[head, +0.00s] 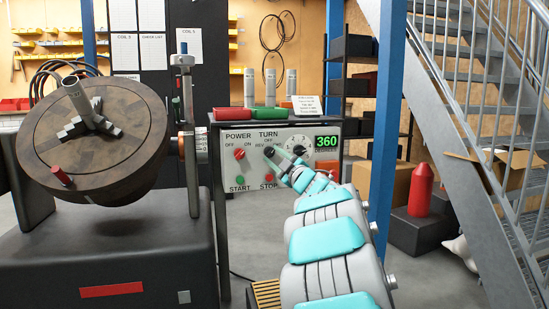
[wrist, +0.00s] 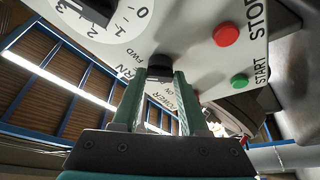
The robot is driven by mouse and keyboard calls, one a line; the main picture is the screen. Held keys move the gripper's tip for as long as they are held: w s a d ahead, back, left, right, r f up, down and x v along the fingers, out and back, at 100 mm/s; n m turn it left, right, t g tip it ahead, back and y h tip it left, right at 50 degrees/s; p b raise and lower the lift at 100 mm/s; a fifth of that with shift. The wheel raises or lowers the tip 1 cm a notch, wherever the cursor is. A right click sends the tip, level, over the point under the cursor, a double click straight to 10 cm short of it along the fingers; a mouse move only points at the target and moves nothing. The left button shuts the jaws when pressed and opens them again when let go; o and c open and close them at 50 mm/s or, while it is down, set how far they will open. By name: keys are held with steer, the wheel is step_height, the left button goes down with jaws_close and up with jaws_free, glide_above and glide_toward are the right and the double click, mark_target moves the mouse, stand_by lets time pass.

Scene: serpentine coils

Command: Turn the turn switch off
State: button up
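The turn switch (head: 268,152) is a black knob under the word TURN on the grey control panel, with OFF above it and REV and FWD around it. My gripper (head: 281,157) reaches it from the lower right in the head view. In the wrist view the turn switch (wrist: 160,67) shows as a dark knob at the ends of my gripper's (wrist: 160,76) two grey-green fingers. The fingers are apart, one on each side of the knob; firm contact cannot be made out. The knob's exact pointing is partly hidden.
The panel also has a red power switch (head: 239,154), green start button (head: 239,181), red stop button (head: 268,178), numbered dial (head: 299,147) and green 360 display (head: 327,141). A coil machine (head: 95,140) stands left. A blue post (head: 386,120) and metal stairs (head: 480,120) stand right.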

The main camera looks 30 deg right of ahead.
jaws_close()
stand_by(0.3)
steer(key=shift+r+n+g+y+p, duration=0.15)
steer(key=shift+n+p, duration=0.3)
steer(key=shift+n, duration=0.15)
steer(key=shift+r+n+g+y+p, duration=0.1)
steer(key=shift+n+g+y+p, duration=0.05)
steer(key=shift+n+p, duration=0.4)
steer(key=shift+d+n+g+p, duration=0.1)
steer(key=shift+n+g+p, duration=0.45)
steer(key=shift+n, duration=0.7)
steer(key=shift+n+g+y+p, duration=0.55)
steer(key=shift+n+p, duration=0.55)
steer(key=shift+n, duration=0.7)
